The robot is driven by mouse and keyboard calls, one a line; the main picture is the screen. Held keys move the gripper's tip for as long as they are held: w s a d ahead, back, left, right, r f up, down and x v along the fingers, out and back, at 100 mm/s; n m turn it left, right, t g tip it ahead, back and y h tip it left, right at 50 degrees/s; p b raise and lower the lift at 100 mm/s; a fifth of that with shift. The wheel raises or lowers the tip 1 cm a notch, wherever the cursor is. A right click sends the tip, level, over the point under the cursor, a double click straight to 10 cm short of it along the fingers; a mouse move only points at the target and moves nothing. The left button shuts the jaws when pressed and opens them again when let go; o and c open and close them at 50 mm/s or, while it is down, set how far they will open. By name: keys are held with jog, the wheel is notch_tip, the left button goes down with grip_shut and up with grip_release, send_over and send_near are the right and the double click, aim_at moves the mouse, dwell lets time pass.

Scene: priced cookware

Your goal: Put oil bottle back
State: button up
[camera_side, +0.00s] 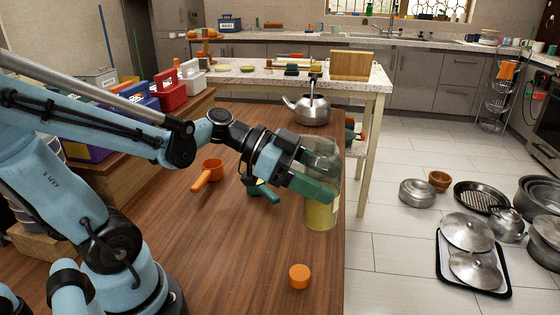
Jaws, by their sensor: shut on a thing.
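The oil bottle (320,214) is clear glass with yellow oil in its lower part. It is upright near the right edge of the brown wooden table (235,262). My gripper (310,185) reaches it from the left, with its green fingers shut on the bottle's middle. I cannot tell whether the bottle's base touches the table. An orange cap-like piece (300,276) lies on the table in front of the bottle.
A metal kettle (311,109) stands at the table's far end. Toolboxes (168,90) line the left side. Pans and lids (468,231) lie on the floor at right. The table's front middle is clear.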

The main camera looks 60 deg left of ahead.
jog(key=shift+s+d+f+m+g+h, duration=0.3)
jog(key=shift+s+d+f+m+g, duration=0.1)
jog(key=shift+s, duration=0.2)
jog(key=shift+s+d+f+m+g+h, duration=0.3)
jog(key=shift+s+f+m+g, duration=0.1)
jog(key=shift+s, duration=0.15)
jog(key=w+a+f, duration=0.5)
jog(key=a+f, duration=0.5)
jog(key=f, duration=0.1)
jog(key=shift+w+a, duration=0.1)
jog(key=o, duration=1.4)
jog(key=shift+c, duration=0.2)
